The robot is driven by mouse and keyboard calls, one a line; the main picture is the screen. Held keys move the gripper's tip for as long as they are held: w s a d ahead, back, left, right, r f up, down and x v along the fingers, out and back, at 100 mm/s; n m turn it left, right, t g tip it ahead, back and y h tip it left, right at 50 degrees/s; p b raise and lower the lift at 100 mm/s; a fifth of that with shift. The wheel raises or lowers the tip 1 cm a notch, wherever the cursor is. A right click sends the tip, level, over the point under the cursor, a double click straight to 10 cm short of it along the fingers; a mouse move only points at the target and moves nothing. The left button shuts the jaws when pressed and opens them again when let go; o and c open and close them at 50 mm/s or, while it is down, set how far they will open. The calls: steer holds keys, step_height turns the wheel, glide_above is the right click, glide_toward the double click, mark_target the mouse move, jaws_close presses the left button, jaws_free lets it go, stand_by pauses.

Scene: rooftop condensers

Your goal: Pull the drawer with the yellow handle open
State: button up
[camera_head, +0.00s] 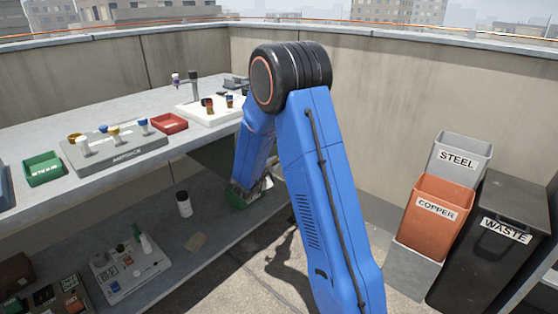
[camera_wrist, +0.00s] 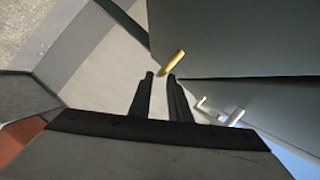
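The yellow handle (camera_wrist: 172,62) is a short slanted bar in the wrist view, beside the edges of dark grey panels. One panel (camera_wrist: 240,38) lies above a dark seam and another (camera_wrist: 262,98) below it; I cannot tell which one bears the handle. My gripper (camera_wrist: 162,76) has its two black fingers apart with nothing between them. The fingertips point at the handle and appear just short of it; the exact distance is unclear. In the head view my blue arm bends down beside the workbench, and the drawer, the handle and my fingertips are not visible.
A pale metal handle (camera_wrist: 207,106) sits right of my fingers. The workbench (camera_head: 62,122) and its lower shelf (camera_head: 215,222) stand on the left, bearing trays and devices. The copper bin (camera_head: 436,212), steel bin (camera_head: 459,153) and waste bin (camera_head: 492,250) stand on the right.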

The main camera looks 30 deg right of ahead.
mark_target(277, 160)
steer(key=shift+x, duration=2.95)
jaws_close()
